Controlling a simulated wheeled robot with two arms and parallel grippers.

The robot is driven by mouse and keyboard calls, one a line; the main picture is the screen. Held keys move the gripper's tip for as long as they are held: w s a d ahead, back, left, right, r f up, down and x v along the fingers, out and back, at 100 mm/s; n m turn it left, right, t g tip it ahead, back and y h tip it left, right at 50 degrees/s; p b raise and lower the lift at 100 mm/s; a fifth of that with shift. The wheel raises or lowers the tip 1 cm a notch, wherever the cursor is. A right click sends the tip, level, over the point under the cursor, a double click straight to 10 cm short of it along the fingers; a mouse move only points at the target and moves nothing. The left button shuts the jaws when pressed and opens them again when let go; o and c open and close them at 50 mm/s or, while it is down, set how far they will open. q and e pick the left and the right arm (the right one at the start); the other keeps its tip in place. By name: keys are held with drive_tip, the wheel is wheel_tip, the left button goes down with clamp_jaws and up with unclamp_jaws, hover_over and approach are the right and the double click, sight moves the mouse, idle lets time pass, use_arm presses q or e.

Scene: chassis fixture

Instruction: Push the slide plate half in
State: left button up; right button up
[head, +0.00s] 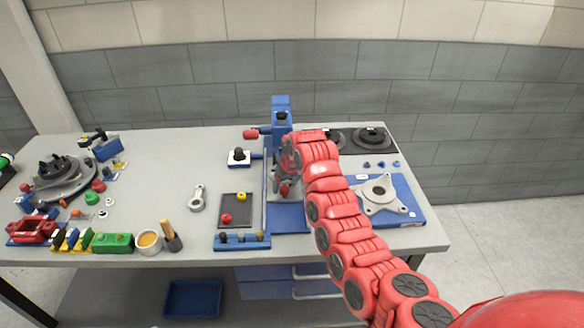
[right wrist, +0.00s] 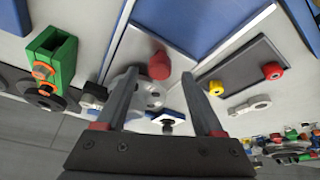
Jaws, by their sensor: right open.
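The plate also shows in the right wrist view (right wrist: 245,68). A blue panel (head: 289,218) lies right of the rail. I cannot tell for sure which of these is the slide plate. My right gripper (right wrist: 159,74) is open and points down near the panel's far end. Another red knob (right wrist: 159,65) appears between its fingers; I cannot tell whether they touch. My left gripper is not in view.
A blue upright fixture (head: 281,122) stands behind my right gripper. A metal bracket (head: 380,194) sits on a blue base at right, with dark discs (head: 371,138) behind. A metal link (head: 197,199) lies left of the plate. Tools and parts crowd the table's left end.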

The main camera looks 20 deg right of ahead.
drive_tip(key=v, duration=1.5)
drive_tip(key=shift+r, duration=0.3)
